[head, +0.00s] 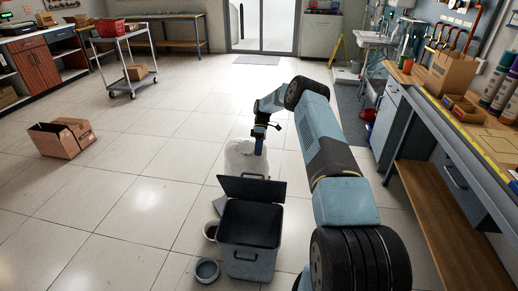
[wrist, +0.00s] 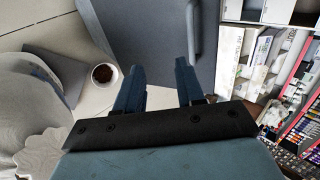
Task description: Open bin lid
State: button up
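The bin (head: 250,262) is a grey-blue tub on the floor in the head view, with its dark inside showing. Its lid (head: 252,189) stands raised at the far edge of the tub. In the wrist view a blue-grey panel with a bar handle (wrist: 195,32) fills the middle, apparently the lid's outer face (wrist: 150,35). My gripper (head: 259,152) points down just beyond the raised lid. In the wrist view my gripper (wrist: 158,85) has its two fingers apart with nothing between them. I cannot tell whether it touches the lid.
A white sack (head: 240,160) stands behind the bin. A bowl with brown contents (head: 211,231) and a blue bowl (head: 207,270) lie left of it. A workbench (head: 455,120) runs along the right. A cardboard box (head: 60,140) and open floor are at left.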

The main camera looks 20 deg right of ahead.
jog(key=shift+w+d+r, duration=0.3)
jog(key=shift+w, duration=0.25)
